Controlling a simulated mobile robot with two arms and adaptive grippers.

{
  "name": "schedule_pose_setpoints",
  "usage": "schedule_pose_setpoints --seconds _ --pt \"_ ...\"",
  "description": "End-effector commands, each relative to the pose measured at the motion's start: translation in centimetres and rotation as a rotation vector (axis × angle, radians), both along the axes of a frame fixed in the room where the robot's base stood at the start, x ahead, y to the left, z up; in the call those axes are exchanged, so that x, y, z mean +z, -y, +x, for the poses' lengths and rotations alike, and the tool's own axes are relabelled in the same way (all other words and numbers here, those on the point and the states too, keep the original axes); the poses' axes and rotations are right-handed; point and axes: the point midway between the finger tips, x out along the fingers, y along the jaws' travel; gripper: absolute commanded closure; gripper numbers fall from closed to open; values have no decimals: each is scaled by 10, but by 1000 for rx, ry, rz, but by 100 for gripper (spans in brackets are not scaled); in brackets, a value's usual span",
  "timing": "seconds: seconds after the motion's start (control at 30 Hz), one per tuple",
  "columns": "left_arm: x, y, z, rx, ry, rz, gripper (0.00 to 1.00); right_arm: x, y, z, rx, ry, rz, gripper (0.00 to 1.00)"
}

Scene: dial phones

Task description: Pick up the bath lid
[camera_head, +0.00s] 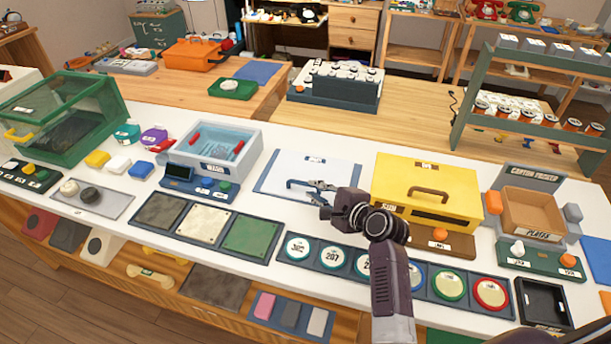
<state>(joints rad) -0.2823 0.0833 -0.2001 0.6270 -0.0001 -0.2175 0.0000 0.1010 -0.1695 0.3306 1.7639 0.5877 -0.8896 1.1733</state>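The bath lid is a flat pale panel (335,172) with a dark blue edge and a blue-grey handle (298,183). My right gripper (317,192) is over the lid's front part, at the right end of the handle. Its fingers look spread apart; the handle's right end is partly hidden, and I cannot tell whether they touch it. My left gripper is not in view.
A yellow box with a handle (446,183) stands right of the lid, close to my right arm. A green glass case (62,112) stands far left.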

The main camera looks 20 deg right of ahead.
Motion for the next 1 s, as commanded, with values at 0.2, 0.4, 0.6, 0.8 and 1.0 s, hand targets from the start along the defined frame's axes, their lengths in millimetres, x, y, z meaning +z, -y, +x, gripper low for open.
schedule_pose_setpoints --seconds 0.2,0.4,0.6,0.8,1.0 --pt "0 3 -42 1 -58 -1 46 -5 -3 13 2 0 -4 86" --pt "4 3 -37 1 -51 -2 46 -17 -6 35 3 -2 -6 86" --pt "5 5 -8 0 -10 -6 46 -25 -10 50 2 -1 -5 86" --pt "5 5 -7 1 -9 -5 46 -26 -11 52 2 -1 -6 86" --pt "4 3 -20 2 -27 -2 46 -26 -11 52 1 -1 -6 99"
